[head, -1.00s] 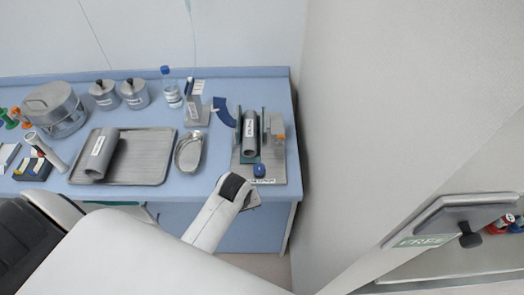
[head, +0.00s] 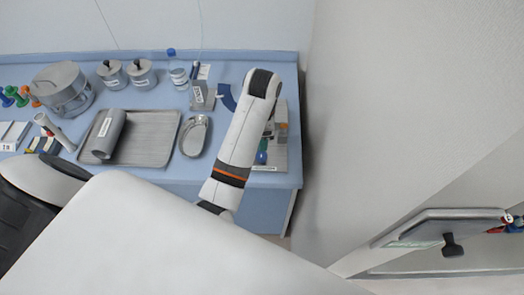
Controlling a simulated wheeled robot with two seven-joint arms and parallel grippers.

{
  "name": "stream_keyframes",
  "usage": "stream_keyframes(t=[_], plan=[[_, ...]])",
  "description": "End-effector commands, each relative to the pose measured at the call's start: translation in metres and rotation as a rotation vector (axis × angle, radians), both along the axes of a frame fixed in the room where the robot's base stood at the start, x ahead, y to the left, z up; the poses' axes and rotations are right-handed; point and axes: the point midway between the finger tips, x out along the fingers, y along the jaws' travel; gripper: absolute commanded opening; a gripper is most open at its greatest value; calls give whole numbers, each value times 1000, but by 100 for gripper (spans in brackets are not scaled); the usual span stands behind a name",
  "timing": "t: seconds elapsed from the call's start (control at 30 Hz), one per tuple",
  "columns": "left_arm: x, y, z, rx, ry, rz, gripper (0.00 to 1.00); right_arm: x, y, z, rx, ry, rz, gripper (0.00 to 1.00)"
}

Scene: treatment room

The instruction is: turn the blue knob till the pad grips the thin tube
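The clamp stand (head: 281,160) is at the right end of the blue counter, mostly covered by a white arm of mine. Its blue knob (head: 261,158) shows just right of the arm, with a bit of green (head: 264,145) behind it. The tube in the clamp and the pad are hidden behind the arm, so I cannot tell whether the pad touches the tube. Another grey tube (head: 106,134) with a white label lies on the metal tray at left.
The metal tray (head: 157,151), a kidney dish (head: 194,136), lidded jars (head: 142,74), a bottle (head: 178,72) and a steel pot (head: 62,89) stand on the counter (head: 217,60). A wall rises close on the right. A shelf (head: 430,226) is at lower right.

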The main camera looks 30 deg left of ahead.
Motion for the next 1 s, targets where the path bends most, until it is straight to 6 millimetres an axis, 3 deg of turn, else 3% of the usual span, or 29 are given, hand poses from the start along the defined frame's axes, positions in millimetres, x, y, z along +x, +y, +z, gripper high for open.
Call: stream_keyframes(t=[0.5, 0.7, 1.0], plan=[[3, 3, -93, 2, 3, -4, 56, -3, -1, 21, -1, 5, 1, 36], [4, 3, -107, -1, 0, -5, 56, -4, -1, 23, -1, 5, 1, 36], [4, 3, -109, 1, -2, -5, 52, -4, -1, 23, -1, 6, 0, 36]])
